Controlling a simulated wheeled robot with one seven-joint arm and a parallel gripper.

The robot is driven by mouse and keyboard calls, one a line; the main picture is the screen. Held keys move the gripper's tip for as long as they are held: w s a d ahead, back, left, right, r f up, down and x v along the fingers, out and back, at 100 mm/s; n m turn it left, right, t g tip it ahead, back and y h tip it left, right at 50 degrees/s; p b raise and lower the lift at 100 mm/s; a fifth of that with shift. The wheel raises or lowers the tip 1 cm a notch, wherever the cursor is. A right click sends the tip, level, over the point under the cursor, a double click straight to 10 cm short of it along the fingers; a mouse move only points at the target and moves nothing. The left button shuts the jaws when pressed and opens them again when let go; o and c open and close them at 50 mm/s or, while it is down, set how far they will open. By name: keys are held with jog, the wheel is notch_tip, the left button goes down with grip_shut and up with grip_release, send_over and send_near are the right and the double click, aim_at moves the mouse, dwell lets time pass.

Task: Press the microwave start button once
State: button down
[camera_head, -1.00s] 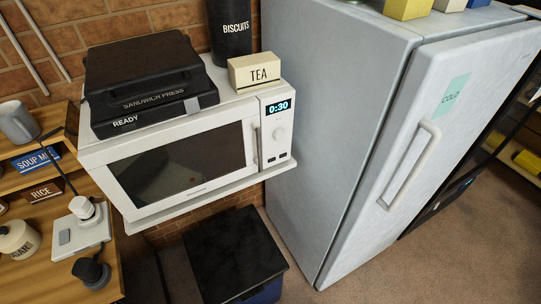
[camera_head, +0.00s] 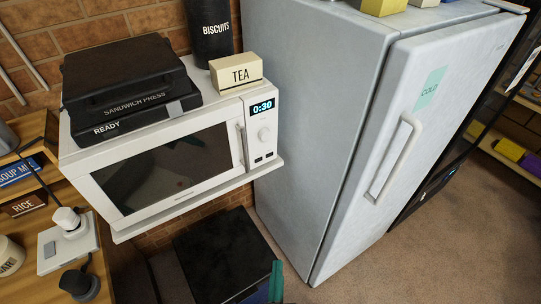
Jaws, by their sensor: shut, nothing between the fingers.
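The white microwave (camera_head: 180,207) sits on a shelf with its door shut. Its control panel (camera_head: 262,122) is at the right of the door, with a lit display (camera_head: 262,107) reading 0:30. A round knob (camera_head: 264,134) is below the display. Two small dark buttons (camera_head: 264,158) are under the knob; their labels are too small to read. The teal tip of my gripper (camera_head: 277,281) shows at the bottom edge, in front of the black bin, below and apart from the microwave. It is shut and empty; most of it is out of view.
A sandwich press (camera_head: 125,75), a TEA box (camera_head: 237,75) and a BISCUITS canister (camera_head: 213,40) stand on the microwave. A large fridge (camera_head: 345,120) is close on the right. A black-lidded bin (camera_head: 225,255) stands below. Carpet (camera_head: 390,262) is clear at the lower right.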

aim_at(270, 155)
jog(key=w+d+r+n+t+h, duration=0.1)
jog(key=w+r, duration=0.4)
jog(key=w, duration=0.6)
jog(key=w+d+r+n+h, duration=0.1)
jog(key=w+r, duration=0.4)
jog(key=w, duration=0.7)
jog(key=shift+w+d+r+n+t+h, duration=0.2)
jog(key=shift+r+n+t+h, duration=0.2)
jog(key=shift+h, duration=0.1)
jog(key=shift+w, duration=0.1)
jog(key=shift+w+a, duration=0.85)
jog(key=shift+w, duration=0.3)
jog(key=shift+w+a, duration=0.9)
jog(key=shift+w, duration=0.25)
jog(key=shift+w+a, duration=0.85)
jog(key=shift+w, duration=0.3)
jog(key=shift+w+a, duration=0.1)
jog(key=shift+w, duration=0.05)
jog(key=shift+w+a, duration=0.15)
